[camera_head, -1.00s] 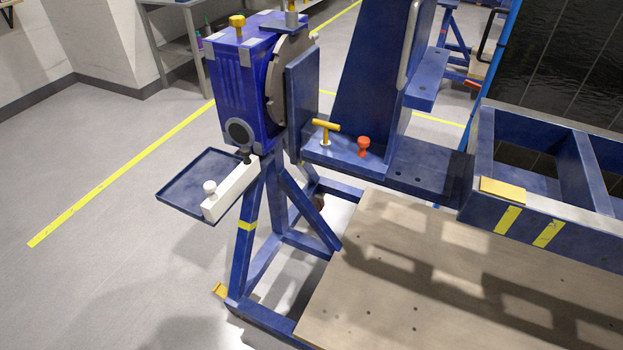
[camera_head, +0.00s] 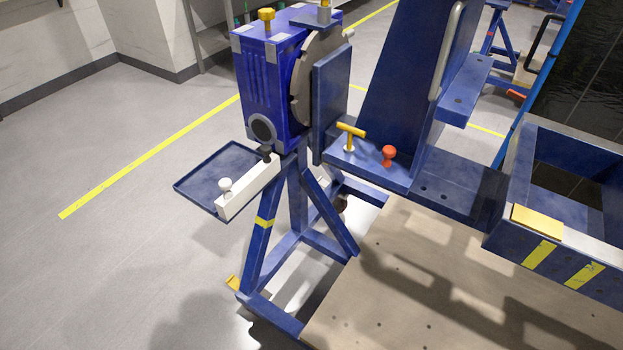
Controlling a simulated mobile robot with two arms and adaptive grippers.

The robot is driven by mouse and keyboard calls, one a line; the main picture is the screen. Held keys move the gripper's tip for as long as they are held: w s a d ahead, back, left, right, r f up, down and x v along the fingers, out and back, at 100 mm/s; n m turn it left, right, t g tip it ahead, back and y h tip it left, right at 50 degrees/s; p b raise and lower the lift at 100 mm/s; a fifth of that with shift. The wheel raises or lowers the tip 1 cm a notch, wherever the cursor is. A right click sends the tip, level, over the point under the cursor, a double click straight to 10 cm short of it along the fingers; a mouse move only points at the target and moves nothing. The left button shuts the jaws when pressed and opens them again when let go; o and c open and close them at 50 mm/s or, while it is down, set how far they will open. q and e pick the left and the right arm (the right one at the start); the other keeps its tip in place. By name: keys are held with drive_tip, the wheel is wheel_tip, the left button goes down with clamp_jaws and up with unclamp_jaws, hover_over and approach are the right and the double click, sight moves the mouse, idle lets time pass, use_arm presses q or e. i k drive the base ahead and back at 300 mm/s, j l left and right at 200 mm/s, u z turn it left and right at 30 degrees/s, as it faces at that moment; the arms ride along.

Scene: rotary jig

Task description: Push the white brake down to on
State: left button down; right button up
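The white brake (camera_head: 248,188) is a white bar with a pale round knob (camera_head: 225,185) at its near left end and a black knob (camera_head: 266,153) at its far end. It sits at the right edge of a blue tray (camera_head: 192,186), below the blue gearbox housing (camera_head: 268,85) of the jig. The bar slants down toward the lower left in the picture. Neither of my grippers is in the head view.
A yellow T-handle (camera_head: 350,134) and a red knob (camera_head: 388,154) stand on the blue jig arm. A blue stand (camera_head: 262,225) holds up the housing. A wooden platform (camera_head: 400,290) lies at lower right. The floor at left is clear.

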sight(323, 183)
drive_tip(key=j+u, duration=0.2)
drive_tip(key=j, duration=0.15)
drive_tip(key=i+j+u, duration=0.25)
drive_tip(key=j+u, duration=0.2)
drive_tip(key=j, duration=0.25)
drive_tip(key=i+j+u, duration=0.65)
drive_tip(key=i, duration=0.3)
drive_tip(key=i+j+u, duration=0.35)
drive_tip(key=i, duration=0.2)
drive_tip(key=i+z, duration=0.9)
drive_tip(key=i+j+z, duration=0.2)
drive_tip(key=i+z, duration=0.15)
drive_tip(key=z, duration=0.15)
drive_tip(key=i+z, duration=0.2)
drive_tip(key=z, duration=0.3)
drive_tip(key=i+z, duration=0.2)
drive_tip(key=z, duration=0.3)
drive_tip(key=i+j+z, duration=0.15)
drive_tip(key=z, duration=0.35)
drive_tip(key=i+j+z, duration=0.15)
drive_tip(key=z, duration=0.35)
